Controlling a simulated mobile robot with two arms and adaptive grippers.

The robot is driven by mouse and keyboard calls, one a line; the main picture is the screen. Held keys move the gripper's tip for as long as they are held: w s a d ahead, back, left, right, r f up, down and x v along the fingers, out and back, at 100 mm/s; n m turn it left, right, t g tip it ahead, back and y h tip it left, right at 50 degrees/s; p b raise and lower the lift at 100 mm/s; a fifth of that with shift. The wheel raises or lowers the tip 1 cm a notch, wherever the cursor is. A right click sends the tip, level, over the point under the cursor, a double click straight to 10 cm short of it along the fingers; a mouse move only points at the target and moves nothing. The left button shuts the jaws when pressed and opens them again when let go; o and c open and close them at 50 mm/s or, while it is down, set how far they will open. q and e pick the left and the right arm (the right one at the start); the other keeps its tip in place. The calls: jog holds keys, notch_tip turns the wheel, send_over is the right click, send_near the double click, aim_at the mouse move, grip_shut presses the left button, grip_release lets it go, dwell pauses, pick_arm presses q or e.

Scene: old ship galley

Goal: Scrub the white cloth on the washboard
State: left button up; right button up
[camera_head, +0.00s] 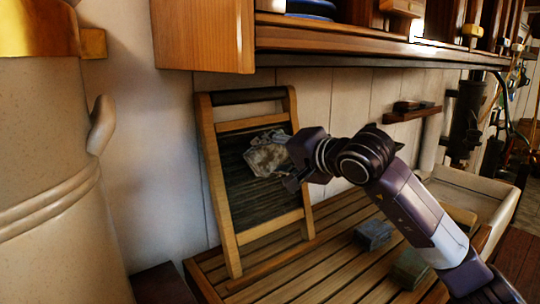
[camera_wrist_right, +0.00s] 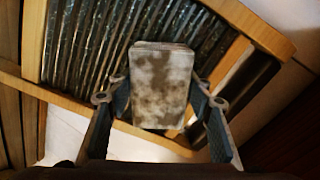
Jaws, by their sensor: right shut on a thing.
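The washboard (camera_head: 222,180) leans upright against the wall, with a pale wooden frame and dark ribbed panel. Its ribs also show in the right wrist view (camera_wrist_right: 90,45). The white cloth (camera_head: 268,156), stained grey-brown, is at the upper middle of the ribbed panel. In the right wrist view it shows as a mottled, folded block (camera_wrist_right: 160,85) between the fingers, in front of the ribs. My right gripper (camera_head: 292,165) is shut on the cloth, at its right side in the head view. Whether the cloth presses on the ribs I cannot tell. My left gripper is not in view.
The washboard stands on a slatted wooden counter (camera_head: 305,284). A grey block (camera_head: 372,235) and a greenish block (camera_head: 409,268) lie there, near my right arm. A large cream vessel (camera_head: 45,180) stands left. A wooden shelf (camera_head: 330,45) overhangs the washboard.

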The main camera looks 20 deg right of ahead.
jog(key=shift+x, duration=0.9)
